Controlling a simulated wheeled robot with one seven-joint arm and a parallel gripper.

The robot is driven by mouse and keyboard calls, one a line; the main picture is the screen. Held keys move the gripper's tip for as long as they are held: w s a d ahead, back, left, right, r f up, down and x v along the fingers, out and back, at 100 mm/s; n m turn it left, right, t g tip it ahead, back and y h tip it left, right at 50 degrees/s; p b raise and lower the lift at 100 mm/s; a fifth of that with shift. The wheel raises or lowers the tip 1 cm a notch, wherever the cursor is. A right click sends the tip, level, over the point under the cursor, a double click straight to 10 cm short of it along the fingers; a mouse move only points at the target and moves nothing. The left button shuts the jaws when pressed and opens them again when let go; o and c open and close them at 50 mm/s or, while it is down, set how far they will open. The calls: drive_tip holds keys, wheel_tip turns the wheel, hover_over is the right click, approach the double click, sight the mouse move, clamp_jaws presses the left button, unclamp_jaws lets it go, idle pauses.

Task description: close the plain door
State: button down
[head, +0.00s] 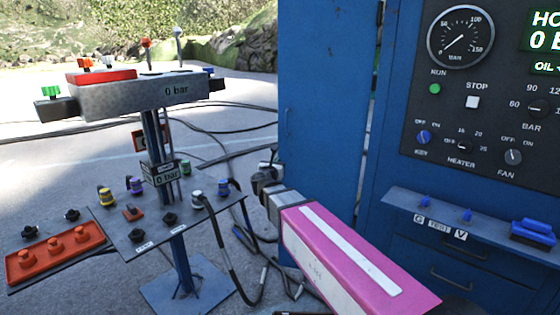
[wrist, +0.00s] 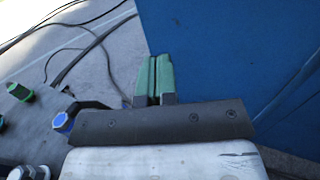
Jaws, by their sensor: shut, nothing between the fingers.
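The plain door (head: 322,120) is a flat blue panel without controls, standing swung out at the left side of the blue cabinet (head: 385,170) in the head view. A narrow gap with light shows between its upper right edge and the cabinet. In the wrist view the door (wrist: 230,50) fills the right side as a blue surface. My gripper (head: 267,166) is just left of the door's lower left edge. In the wrist view its green fingers (wrist: 153,78) are together with nothing between them, close to the blue surface. I cannot tell whether they touch it.
A stand with a valve panel (head: 150,232), coloured couplings and an orange-red tray (head: 55,252) is left of my gripper. A grey box with levers (head: 150,97) tops it. Hoses (head: 235,250) hang and lie on the ground. The cabinet carries a dark control panel (head: 470,130).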

sight(286, 150)
drive_tip(key=x, duration=1.2)
drive_tip(key=shift+w, duration=0.25)
